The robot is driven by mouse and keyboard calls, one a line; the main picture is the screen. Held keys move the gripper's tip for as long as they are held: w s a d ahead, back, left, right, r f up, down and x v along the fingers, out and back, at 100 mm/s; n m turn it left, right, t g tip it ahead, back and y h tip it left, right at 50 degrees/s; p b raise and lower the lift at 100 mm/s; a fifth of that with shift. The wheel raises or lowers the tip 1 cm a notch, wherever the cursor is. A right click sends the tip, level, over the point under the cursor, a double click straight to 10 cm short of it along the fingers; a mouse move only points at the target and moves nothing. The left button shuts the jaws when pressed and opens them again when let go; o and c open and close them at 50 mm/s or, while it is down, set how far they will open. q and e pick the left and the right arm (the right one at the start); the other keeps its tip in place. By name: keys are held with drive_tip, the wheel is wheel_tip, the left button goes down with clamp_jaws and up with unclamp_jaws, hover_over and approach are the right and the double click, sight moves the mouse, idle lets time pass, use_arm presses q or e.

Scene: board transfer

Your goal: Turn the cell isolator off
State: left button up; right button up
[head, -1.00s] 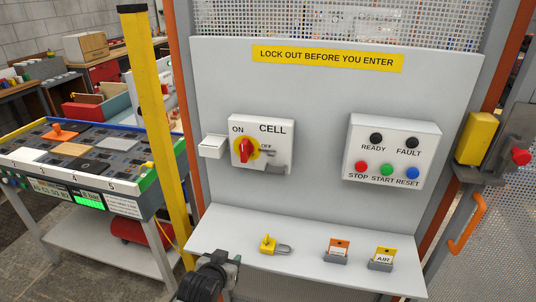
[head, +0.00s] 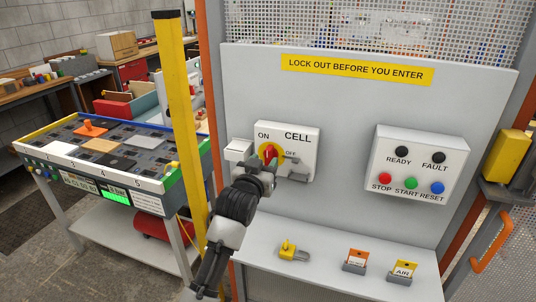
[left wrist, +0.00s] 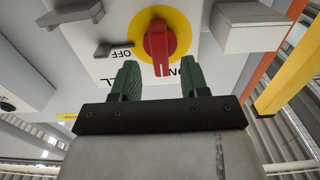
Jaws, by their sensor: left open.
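The cell isolator is a red rotary handle (head: 268,152) on a yellow disc, on a white box (head: 305,152) marked CELL, ON and OFF. In the left wrist view, which is upside down, the handle (left wrist: 160,45) stands nearly upright, on the ON side and away from the OFF mark. My left gripper (head: 266,170) is just in front of and below the handle in the head view and hides its lower part. In the left wrist view its green fingers (left wrist: 163,74) are open and empty, with the handle ahead between them, apparently not gripped. My right gripper is not in view.
A small white box (head: 238,149) sticks out left of the isolator. A grey hasp (head: 292,161) is at its right. A yellow padlock (head: 288,248) and two tags stand on the shelf below. A yellow post (head: 185,130) rises at the left. The button box (head: 420,165) is at the right.

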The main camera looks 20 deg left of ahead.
sight(267, 158)
use_arm(q)
drive_tip(key=shift+w, duration=1.7)
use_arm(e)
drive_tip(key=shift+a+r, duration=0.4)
use_arm(q)
clamp_jaws()
drive_tip(key=shift+p, duration=0.3)
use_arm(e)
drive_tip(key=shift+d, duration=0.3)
